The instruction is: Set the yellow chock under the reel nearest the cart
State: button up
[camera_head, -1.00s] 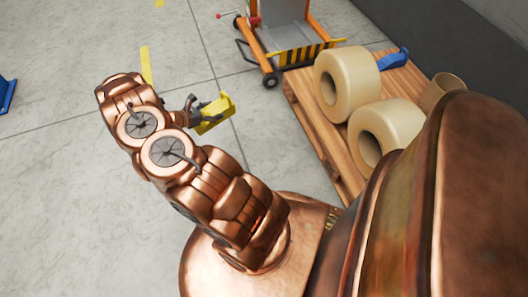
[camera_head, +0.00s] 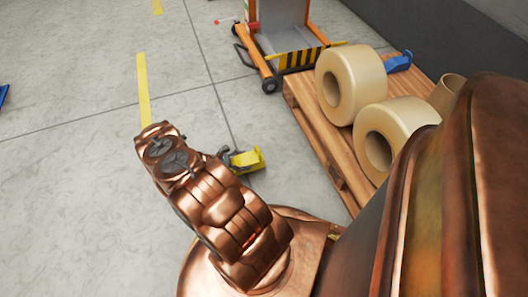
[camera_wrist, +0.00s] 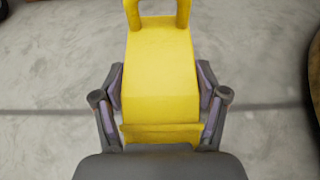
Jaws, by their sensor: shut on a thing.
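My gripper (camera_head: 228,156) is shut on the yellow chock (camera_head: 247,160), held over the floor left of the pallet. In the wrist view the chock (camera_wrist: 162,80) sits between both fingers of the gripper (camera_wrist: 160,108), with its handle loop at the top of the picture. The cart (camera_head: 290,45), orange and grey with a striped front edge, stands at the back. The reel nearest the cart (camera_head: 366,80) is a cream roll on its side on the pallet. A second cream reel (camera_head: 408,118) lies nearer to me.
The wooden pallet (camera_head: 315,121) bears the reels. A blue chock-like piece (camera_head: 399,62) sits beside the far reel, and a brown tube (camera_head: 443,90) stands partly hidden by my body.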

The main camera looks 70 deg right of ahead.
jog(key=s+d+b, duration=0.1)
jog(key=d, duration=0.3)
jog(key=s+d+f+b, duration=0.1)
jog(key=s+d+b, duration=0.1)
jog(key=d, duration=0.3)
jog(key=s+d+b, duration=0.1)
jog(key=d, duration=0.4)
jog(key=shift+s+f+b, duration=0.15)
jog(key=shift+b, duration=0.25)
jog(key=shift+f+b, duration=1.15)
jog(key=shift+f, duration=0.65)
jog(key=shift+r, duration=0.1)
jog(key=o, duration=1.6)
jog(key=shift+o, duration=0.2)
